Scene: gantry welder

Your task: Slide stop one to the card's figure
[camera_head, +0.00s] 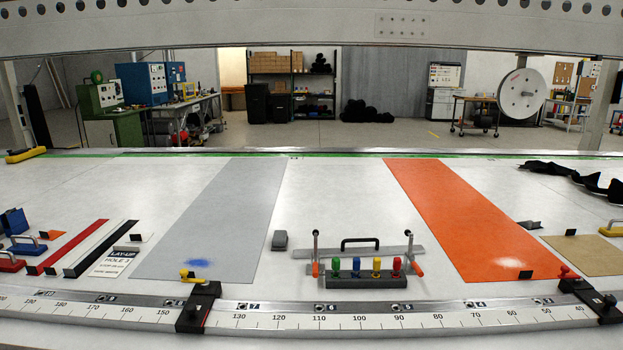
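A scale rail (340,320) runs along the table's front edge, its figures falling from left to right. A black stop with a yellow handle (198,308) sits on it between 150 and 130. A second black stop with a red knob (592,300) sits at the far right, just past 40. I cannot tell which is stop one. A white card (114,262) lies on the table at left; it reads "LAY-UP" and "HOLE 3", with smaller lines too small to read surely. Numbered holes line the rail's upper strip. My gripper is not in view.
A dark block with coloured knobs (368,281) and a bar with a black handle (370,252) stand behind the rail's middle. A grey sheet (225,215) and an orange sheet (450,215) lie flat. Red and black bars (100,248) lie left. A gantry beam (300,25) spans above.

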